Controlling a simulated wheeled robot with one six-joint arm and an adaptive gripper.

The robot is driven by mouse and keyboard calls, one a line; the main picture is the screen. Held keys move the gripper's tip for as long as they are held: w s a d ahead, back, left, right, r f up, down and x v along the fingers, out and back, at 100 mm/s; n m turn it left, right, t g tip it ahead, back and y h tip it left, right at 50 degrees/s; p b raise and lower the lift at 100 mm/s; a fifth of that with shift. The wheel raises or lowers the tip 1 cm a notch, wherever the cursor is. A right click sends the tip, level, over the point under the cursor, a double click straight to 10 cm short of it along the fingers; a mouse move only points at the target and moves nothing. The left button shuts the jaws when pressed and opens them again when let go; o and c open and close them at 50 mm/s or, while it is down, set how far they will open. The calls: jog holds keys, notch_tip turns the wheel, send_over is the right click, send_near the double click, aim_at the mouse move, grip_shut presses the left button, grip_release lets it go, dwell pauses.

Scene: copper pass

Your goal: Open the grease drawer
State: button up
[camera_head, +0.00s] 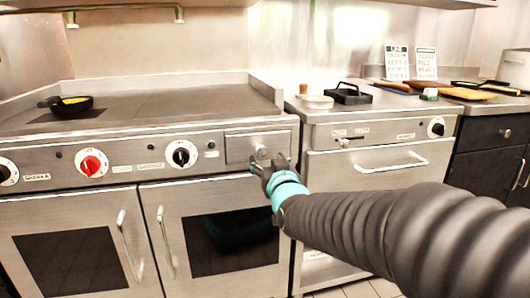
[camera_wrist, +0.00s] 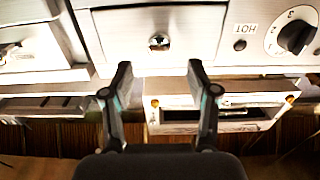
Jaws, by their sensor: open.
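The grease drawer (camera_head: 258,147) is a small, flat steel panel with a round knob at the right end of the griddle's front. It looks flush with the front. In the wrist view the drawer (camera_wrist: 190,22) shows at the top, with its shiny knob (camera_wrist: 159,42) near the middle. My gripper (camera_head: 270,166) is just in front of the panel, and its tips overlap the knob area in the head view. In the wrist view my gripper (camera_wrist: 160,70) is open. Its two fingers stand apart to either side of the knob's line, with nothing between them.
A red knob (camera_head: 91,163) and a black knob (camera_head: 181,154) are left of the drawer. Two oven doors with upright handles (camera_head: 166,242) are below. A dark pan (camera_head: 70,104) sits on the griddle. A counter (camera_head: 300,104) with a black press (camera_head: 348,94) is to the right.

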aim_at(262, 151)
jog(key=shift+x, duration=2.75)
grip_shut()
